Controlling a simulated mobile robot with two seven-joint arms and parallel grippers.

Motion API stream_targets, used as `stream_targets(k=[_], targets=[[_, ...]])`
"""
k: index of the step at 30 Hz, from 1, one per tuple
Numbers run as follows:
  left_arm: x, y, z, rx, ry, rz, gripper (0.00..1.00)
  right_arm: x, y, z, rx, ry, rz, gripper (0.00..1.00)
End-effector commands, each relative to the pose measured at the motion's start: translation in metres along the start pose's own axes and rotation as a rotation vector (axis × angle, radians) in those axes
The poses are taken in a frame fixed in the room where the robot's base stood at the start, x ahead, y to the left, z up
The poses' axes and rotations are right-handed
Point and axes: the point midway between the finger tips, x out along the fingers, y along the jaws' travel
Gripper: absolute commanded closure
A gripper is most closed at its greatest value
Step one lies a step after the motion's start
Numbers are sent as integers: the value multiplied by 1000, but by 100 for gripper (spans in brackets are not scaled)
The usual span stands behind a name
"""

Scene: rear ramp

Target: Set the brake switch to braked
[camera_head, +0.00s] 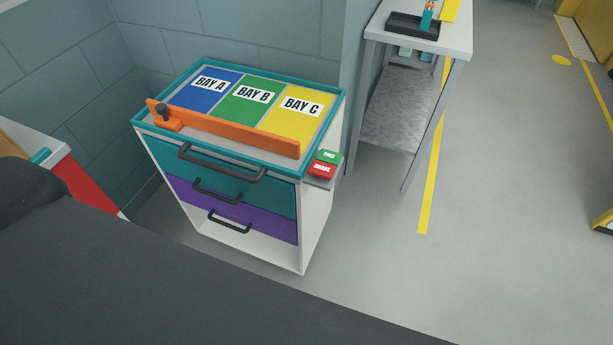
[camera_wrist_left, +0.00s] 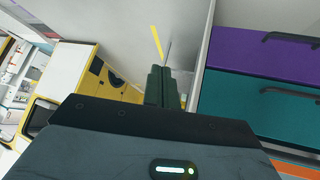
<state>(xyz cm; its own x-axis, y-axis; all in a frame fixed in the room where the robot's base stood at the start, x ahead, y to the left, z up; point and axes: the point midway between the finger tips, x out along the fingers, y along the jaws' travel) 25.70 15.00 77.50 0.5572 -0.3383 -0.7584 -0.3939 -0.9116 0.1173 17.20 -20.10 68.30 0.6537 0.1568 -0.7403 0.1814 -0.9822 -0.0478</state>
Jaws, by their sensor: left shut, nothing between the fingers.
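The brake switch is on a small grey bracket at the right side of the cart in the head view. It has a green FREE pad (camera_head: 328,156) and, just in front of it, a red BRAKE pad (camera_head: 321,170). I cannot tell which pad is pressed in. The cart (camera_head: 316,215) is white with teal and purple drawers. My left gripper (camera_wrist_left: 163,88) is shut and empty in the left wrist view, with the cart's drawers to its right. The switch does not show in that view. My right gripper is not in view.
The cart top has blue, green and yellow bays behind an orange bar (camera_head: 225,130) with a latch. A grey table (camera_head: 455,35) with a black tray (camera_head: 410,26) stands behind right. Floor right of the cart is clear. My dark arm covers the head view's lower left.

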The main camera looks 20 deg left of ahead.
Motion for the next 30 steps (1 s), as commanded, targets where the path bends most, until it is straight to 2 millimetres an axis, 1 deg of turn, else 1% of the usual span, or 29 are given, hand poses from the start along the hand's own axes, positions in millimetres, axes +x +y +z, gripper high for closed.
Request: stream_targets(k=[1, 3, 9, 12, 18, 21, 24, 30], targets=[[8, 1, -15, 10, 67, 4, 100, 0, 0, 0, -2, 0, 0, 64], [16, 1, -36, 25, 167, 4, 100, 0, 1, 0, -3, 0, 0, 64], [30, -3, -94, 50, 440, -35, 100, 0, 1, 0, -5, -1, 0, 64], [32, -9, -120, 50, 571, -76, 100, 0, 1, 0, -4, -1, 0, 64], [29, -25, -164, 32, 801, -196, 100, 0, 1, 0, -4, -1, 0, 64], [26, -35, -180, 16, 889, -265, 100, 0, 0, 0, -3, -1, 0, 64], [22, -44, -190, -1, 952, -325, 100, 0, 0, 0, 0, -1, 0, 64], [17, -53, -199, -21, 1015, -399, 100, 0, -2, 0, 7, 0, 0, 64]])
